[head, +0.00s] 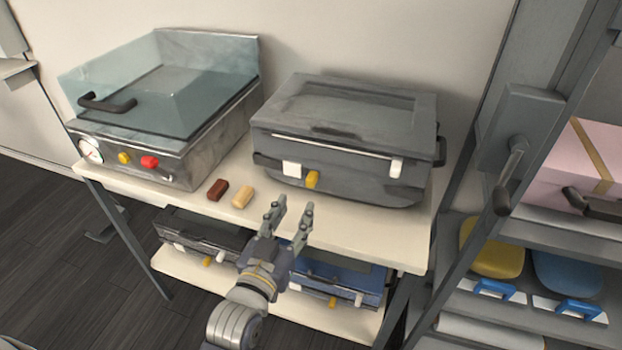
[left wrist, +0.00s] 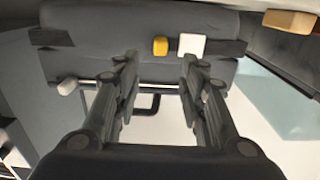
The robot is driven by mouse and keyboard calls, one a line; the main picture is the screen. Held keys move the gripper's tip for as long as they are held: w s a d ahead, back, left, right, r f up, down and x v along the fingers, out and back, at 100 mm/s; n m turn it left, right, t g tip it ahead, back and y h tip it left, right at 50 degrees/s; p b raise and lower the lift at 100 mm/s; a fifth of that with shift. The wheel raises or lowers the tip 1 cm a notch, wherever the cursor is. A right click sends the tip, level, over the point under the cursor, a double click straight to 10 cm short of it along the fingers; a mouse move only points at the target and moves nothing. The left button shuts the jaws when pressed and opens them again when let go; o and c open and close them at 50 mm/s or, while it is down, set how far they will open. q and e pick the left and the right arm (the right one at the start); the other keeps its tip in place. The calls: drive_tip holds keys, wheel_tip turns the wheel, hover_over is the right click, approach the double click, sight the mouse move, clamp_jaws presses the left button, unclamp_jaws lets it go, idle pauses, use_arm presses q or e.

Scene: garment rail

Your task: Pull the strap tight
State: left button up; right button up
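A grey lidded case (head: 345,125) sits on the upper shelf. A dark strap (left wrist: 235,47) runs across its front, with a white buckle (head: 291,169) and a yellow tab (head: 312,179) beside it. In the left wrist view the white buckle (left wrist: 192,45) and yellow tab (left wrist: 160,46) show between and beyond my fingertips. A white piece (head: 396,167) is at the front right of the case. My left gripper (head: 294,208) is open and empty, in front of the case and apart from the tab. My right gripper is not in view.
Left of the case stands a machine with a clear lid (head: 165,85). More cases (head: 335,275) are below. A grey rack (head: 460,250) stands at right.

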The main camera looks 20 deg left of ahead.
sight(309, 181)
use_arm(q)
drive_tip(key=w, duration=0.5)
drive_tip(key=w+p, duration=0.1)
drive_tip(key=w, duration=0.5)
drive_tip(key=shift+d+r, duration=0.15)
drive_tip(key=shift+d, duration=0.05)
drive_tip(key=shift+c, duration=0.3)
clamp_jaws()
